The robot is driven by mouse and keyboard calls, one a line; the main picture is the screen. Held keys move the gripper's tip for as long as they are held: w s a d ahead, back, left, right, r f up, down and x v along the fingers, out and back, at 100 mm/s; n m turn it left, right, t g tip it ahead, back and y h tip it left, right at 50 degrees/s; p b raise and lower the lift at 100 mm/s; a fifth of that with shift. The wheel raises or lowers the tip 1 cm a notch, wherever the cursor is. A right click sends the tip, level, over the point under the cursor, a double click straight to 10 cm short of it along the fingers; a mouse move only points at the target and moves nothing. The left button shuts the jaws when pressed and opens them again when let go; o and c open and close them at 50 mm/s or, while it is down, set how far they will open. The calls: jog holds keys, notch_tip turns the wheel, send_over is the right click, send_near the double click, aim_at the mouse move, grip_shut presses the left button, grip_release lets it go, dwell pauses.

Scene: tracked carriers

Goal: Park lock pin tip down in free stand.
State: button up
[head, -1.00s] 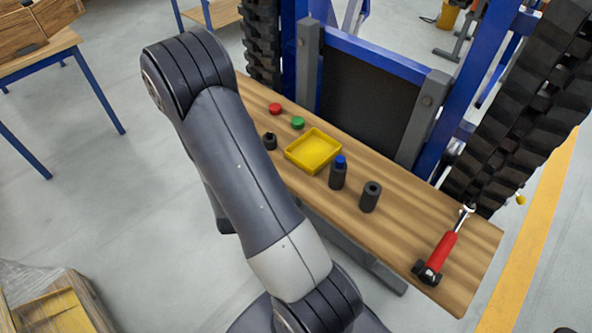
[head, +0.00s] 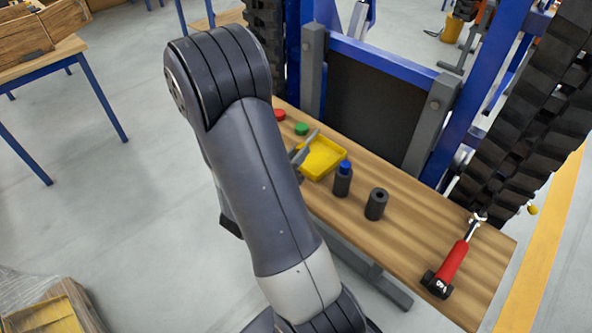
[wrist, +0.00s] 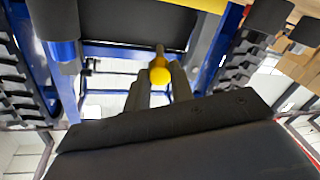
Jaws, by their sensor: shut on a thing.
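My gripper (head: 304,149) shows in the head view just past my forearm, at the left edge of the yellow tray. In the wrist view its fingers are closed around a lock pin with a round yellow knob (wrist: 160,75). The pin's shank and tip are mostly hidden, so I cannot tell its tilt. In the head view a black stand with an open hole (head: 376,204) is empty on the bench. Another black stand (head: 342,185), left of it, has a blue top in it. A third stand is hidden behind my arm.
The yellow tray (head: 325,160) lies on the wooden bench (head: 425,230). A red cap (head: 279,114) and a green cap (head: 301,129) lie behind it. A red-handled tool (head: 450,264) lies at the right end. The blue carrier frame (head: 382,56) stands behind. Bench between the empty stand and tool is clear.

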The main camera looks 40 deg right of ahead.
jog(key=shift+f+b, duration=0.45)
jog(key=shift+f, duration=1.8)
jog(key=shift+f, duration=0.1)
jog(key=shift+f+b, duration=0.5)
jog(key=shift+b, duration=0.1)
jog(key=o, duration=0.9)
jog(key=shift+r, duration=0.1)
jog(key=shift+o, duration=0.2)
